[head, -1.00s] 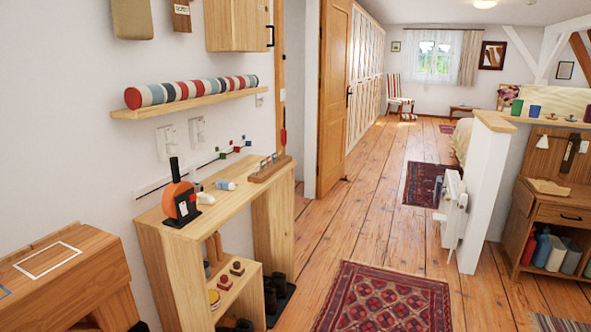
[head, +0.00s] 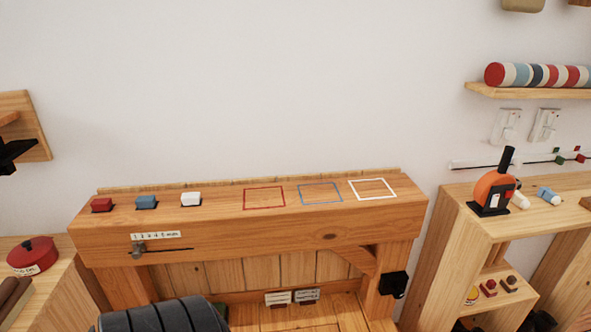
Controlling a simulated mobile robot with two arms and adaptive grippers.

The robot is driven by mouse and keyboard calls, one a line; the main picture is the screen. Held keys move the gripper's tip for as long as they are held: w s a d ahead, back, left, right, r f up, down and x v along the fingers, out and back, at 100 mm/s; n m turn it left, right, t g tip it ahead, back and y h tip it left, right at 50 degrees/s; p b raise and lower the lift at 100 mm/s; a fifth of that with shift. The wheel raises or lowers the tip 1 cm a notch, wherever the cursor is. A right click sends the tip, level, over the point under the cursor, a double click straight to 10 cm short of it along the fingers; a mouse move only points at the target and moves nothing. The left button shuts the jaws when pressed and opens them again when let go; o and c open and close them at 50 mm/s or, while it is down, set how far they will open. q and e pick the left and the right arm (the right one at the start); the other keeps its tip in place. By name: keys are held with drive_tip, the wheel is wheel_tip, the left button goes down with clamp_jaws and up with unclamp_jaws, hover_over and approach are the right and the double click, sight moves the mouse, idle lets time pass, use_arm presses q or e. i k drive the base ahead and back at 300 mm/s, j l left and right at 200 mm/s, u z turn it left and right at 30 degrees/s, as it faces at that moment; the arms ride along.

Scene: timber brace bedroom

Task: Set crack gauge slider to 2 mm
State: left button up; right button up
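The crack gauge is on the front face of a wooden beam bench. Its white scale label (head: 155,236) shows small numerals and "mm". Below it is a dark horizontal slot (head: 170,250). A small grey slider knob (head: 137,251) sits at the slot's left end, under the left end of the label. The exact mark it points to is too small to read. Neither of my grippers shows in the head view.
Red (head: 102,204), blue (head: 146,202) and white (head: 191,199) blocks lie on the beam top, left of three coloured outlines. A dark ribbed cylinder (head: 165,316) is in front at the bottom.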

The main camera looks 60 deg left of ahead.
sight(139, 246)
drive_tip(key=u, duration=0.4)
drive_tip(key=j+u, duration=0.1)
drive_tip(key=u, duration=0.35)
drive_tip(key=j+u, duration=0.1)
drive_tip(key=u, duration=0.3)
drive_tip(key=j+u, duration=0.1)
drive_tip(key=u, duration=0.3)
